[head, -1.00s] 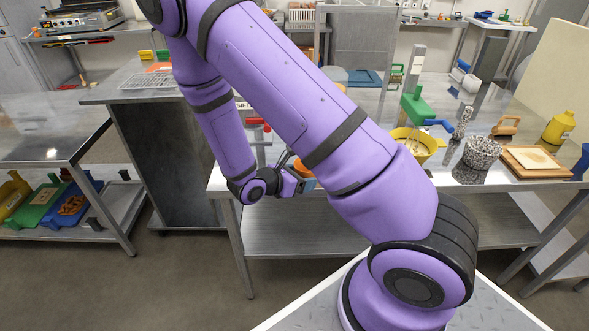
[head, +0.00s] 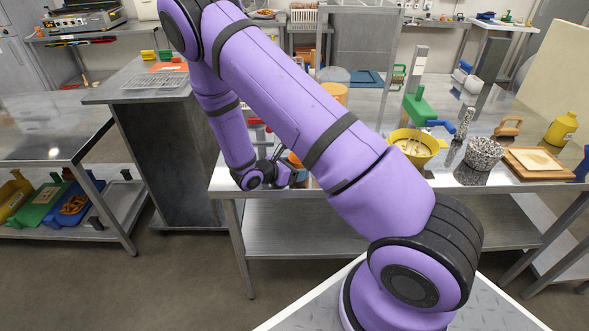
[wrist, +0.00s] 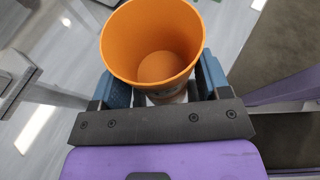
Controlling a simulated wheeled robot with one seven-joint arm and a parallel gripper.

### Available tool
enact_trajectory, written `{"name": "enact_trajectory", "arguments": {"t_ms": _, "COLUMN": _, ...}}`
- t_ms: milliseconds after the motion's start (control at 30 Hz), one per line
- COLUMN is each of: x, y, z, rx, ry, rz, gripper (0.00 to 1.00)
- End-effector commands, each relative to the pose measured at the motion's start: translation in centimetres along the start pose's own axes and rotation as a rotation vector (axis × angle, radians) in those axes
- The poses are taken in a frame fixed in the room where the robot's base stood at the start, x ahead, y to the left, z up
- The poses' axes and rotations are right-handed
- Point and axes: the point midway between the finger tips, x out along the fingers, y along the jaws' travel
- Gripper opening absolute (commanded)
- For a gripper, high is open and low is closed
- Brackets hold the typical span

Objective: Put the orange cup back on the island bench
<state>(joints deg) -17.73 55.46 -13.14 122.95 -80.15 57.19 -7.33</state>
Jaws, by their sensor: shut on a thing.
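The orange cup (wrist: 152,42) is held upright or nearly so between the two blue-grey fingers of my gripper (wrist: 164,86) in the wrist view. Its open mouth faces the camera and it looks empty. In the head view my gripper (head: 284,175) is at the front edge of the steel island bench (head: 375,112). Only a sliver of the orange cup (head: 294,159) shows there, behind my arm. I cannot tell whether the cup's base touches the bench top.
A yellow bowl (head: 418,147), a speckled pot (head: 483,153), a wooden board (head: 540,161) and a yellow bottle (head: 561,128) stand on the bench's right side. Another orange container (head: 335,92) stands farther back. A dark counter (head: 165,150) is to the left.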

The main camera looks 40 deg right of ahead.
Motion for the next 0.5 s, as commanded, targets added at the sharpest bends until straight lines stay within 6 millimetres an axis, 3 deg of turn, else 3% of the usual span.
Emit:
{"name": "enact_trajectory", "arguments": {"t_ms": 267, "x": 0.04, "y": 0.01, "z": -0.12, "rx": 0.000, "ry": 0.000, "rz": 0.000, "gripper": 0.41}}
{"name": "enact_trajectory", "arguments": {"t_ms": 300, "x": 0.07, "y": 0.01, "z": -0.18, "rx": 0.000, "ry": 0.000, "rz": 0.001, "gripper": 0.72}}
{"name": "enact_trajectory", "arguments": {"t_ms": 400, "x": 0.05, "y": 0.01, "z": -0.14, "rx": 0.001, "ry": 0.000, "rz": 0.001, "gripper": 0.95}}
{"name": "enact_trajectory", "arguments": {"t_ms": 500, "x": 0.05, "y": 0.01, "z": -0.14, "rx": 0.000, "ry": 0.000, "rz": 0.001, "gripper": 0.95}}
